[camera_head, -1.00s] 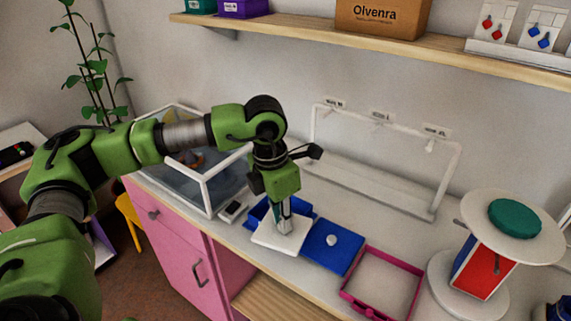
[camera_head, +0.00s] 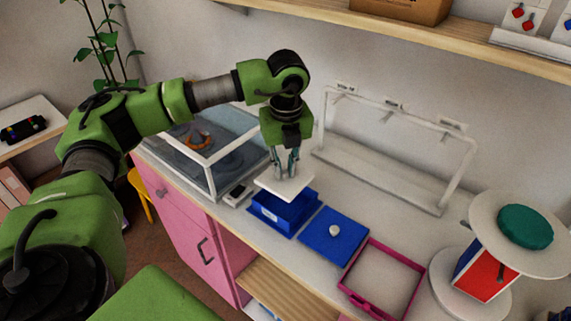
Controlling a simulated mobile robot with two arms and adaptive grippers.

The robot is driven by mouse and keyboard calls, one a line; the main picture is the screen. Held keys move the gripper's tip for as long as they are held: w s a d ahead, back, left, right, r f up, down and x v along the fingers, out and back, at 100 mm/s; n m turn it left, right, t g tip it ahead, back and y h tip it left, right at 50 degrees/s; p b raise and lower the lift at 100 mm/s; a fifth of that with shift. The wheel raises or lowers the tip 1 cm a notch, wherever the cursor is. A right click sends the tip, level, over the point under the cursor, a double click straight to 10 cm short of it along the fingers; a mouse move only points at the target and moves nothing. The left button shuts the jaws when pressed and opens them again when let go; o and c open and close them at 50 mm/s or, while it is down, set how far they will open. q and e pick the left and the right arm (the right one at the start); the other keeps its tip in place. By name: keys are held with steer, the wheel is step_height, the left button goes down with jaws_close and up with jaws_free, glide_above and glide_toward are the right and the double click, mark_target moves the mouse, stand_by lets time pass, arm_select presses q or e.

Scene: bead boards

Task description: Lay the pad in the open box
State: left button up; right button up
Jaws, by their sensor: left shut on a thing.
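A white square pad (camera_head: 281,188) hangs level under my left gripper (camera_head: 287,168), which points down and is shut on it. The open blue box (camera_head: 272,215) stands on the counter below the pad. The pad covers part of the box's opening, so its inside is mostly hidden. I cannot tell whether the pad touches the rim. A flat blue lid (camera_head: 333,236) with a white knob lies just right of the box. My right gripper is not in view.
A pink open frame (camera_head: 381,278) lies right of the lid. A glass-sided case (camera_head: 205,158) stands to the left. A white rack (camera_head: 390,150) is behind. A round stand with a teal disc (camera_head: 525,227) is at the right.

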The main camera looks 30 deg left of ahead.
arm_select(q)
step_height(320, 180, down, 4)
steer(key=shift+r+b, duration=0.15)
steer(key=shift+b, duration=0.8)
steer(key=shift+w+f+b, duration=0.1)
steer(key=shift+f+b, duration=0.65)
steer(key=shift+f, duration=0.15)
steer(key=shift+b, duration=0.3)
steer(key=shift+f+b, duration=0.5)
steer(key=shift+f+b, duration=1.05)
steer(key=shift+f, duration=0.05)
stand_by(0.5)
steer(key=o, duration=0.9)
